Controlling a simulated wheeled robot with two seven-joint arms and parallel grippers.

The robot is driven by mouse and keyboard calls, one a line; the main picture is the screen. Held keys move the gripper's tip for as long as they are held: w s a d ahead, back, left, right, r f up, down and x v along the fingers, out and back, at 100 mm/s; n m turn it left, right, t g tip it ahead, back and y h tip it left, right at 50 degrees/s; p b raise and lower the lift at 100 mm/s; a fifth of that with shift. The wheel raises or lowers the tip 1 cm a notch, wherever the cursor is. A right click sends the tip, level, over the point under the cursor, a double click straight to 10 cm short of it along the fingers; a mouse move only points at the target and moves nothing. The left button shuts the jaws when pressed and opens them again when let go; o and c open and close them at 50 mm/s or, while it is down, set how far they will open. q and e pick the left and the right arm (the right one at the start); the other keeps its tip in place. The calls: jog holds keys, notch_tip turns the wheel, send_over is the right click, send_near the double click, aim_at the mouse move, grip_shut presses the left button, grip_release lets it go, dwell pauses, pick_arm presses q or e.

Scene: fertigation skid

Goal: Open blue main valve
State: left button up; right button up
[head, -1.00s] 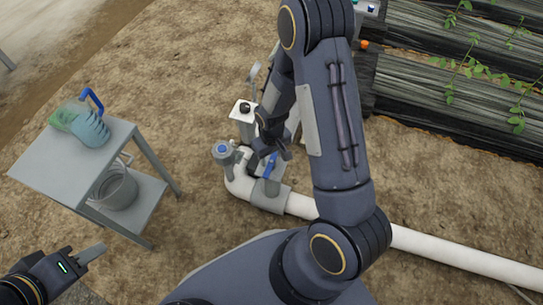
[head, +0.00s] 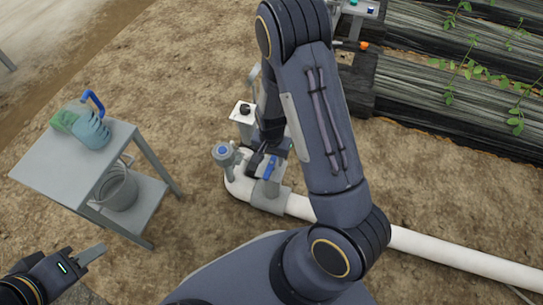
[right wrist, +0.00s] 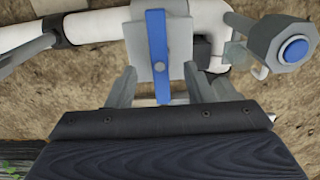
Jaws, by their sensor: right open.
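The blue main valve handle (head: 269,167) is a narrow blue lever on a grey valve body in the white pipe. In the right wrist view the blue handle (right wrist: 157,38) lies lengthwise, pointing up and down the picture, across the pipe. My right gripper (right wrist: 160,76) is open, with one finger on each side of the handle's near end and a gap to both. In the head view my right gripper (head: 263,160) is at the valve, partly hidden by my arm. My left gripper (head: 82,262) is at the lower left, away from the valve; its jaw opening is unclear.
A round grey fitting with a blue cap (head: 223,152) stands just left of the valve. A white box with a black knob (head: 243,110) is behind it. A grey table (head: 50,176) at the left carries a jug (head: 84,125), with a bucket (head: 117,188) below.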

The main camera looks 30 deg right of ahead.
aim_at(271, 163)
jog(key=shift+f, duration=0.15)
jog(key=shift+f+b, duration=1.75)
jog(key=shift+f, duration=0.4)
